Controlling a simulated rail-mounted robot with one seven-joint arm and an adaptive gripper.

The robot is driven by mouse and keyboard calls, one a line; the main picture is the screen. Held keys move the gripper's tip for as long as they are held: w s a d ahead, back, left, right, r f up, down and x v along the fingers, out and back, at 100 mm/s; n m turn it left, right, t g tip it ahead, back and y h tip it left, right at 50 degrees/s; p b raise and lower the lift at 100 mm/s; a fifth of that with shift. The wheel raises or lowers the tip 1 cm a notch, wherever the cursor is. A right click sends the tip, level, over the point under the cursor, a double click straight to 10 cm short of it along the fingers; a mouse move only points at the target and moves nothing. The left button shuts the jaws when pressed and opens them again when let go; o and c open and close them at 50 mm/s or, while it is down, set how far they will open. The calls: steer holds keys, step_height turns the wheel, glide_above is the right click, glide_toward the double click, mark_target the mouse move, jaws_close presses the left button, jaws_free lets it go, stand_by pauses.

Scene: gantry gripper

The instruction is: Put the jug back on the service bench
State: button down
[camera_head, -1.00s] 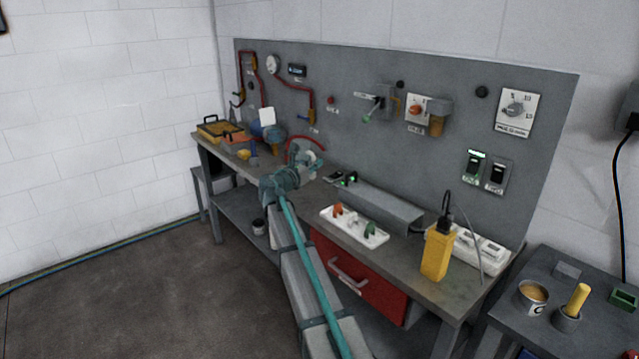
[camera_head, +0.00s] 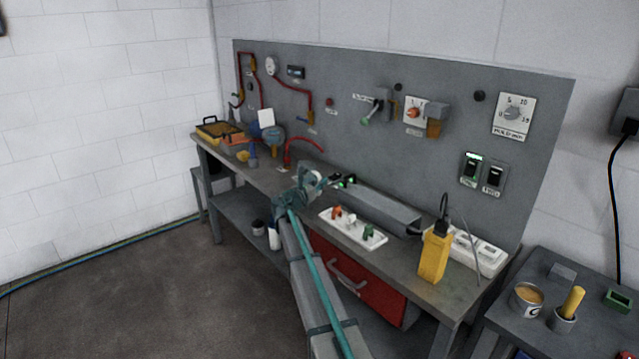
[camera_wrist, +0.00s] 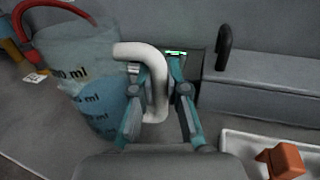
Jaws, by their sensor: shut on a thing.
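The jug (camera_wrist: 95,85) is a pale blue, see-through vessel with dark "ml" marks and a white curved handle (camera_wrist: 157,85). It fills the left of the wrist view and looks slightly tilted there. My gripper (camera_wrist: 161,75) is shut on the handle, a finger on each side. In the head view my gripper (camera_head: 312,182) is over the middle of the grey service bench (camera_head: 455,293). The jug's body is mostly hidden behind my wrist there. I cannot tell whether its base touches the bench top.
A white socket strip (camera_head: 353,229) with coloured plugs and a long grey box (camera_head: 385,209) lie to the right. A red pipe (camera_head: 303,143) curves up behind. A yellow meter (camera_head: 434,257) stands at the right. Toolboxes (camera_head: 215,128) fill the far left end.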

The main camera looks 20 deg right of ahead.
steer(key=shift+f, duration=0.15)
steer(key=c, duration=1.2)
jaws_free()
steer(key=shift+r, duration=0.25)
steer(key=b+v, duration=0.2)
steer(key=v, duration=1)
steer(key=shift+f, duration=0.15)
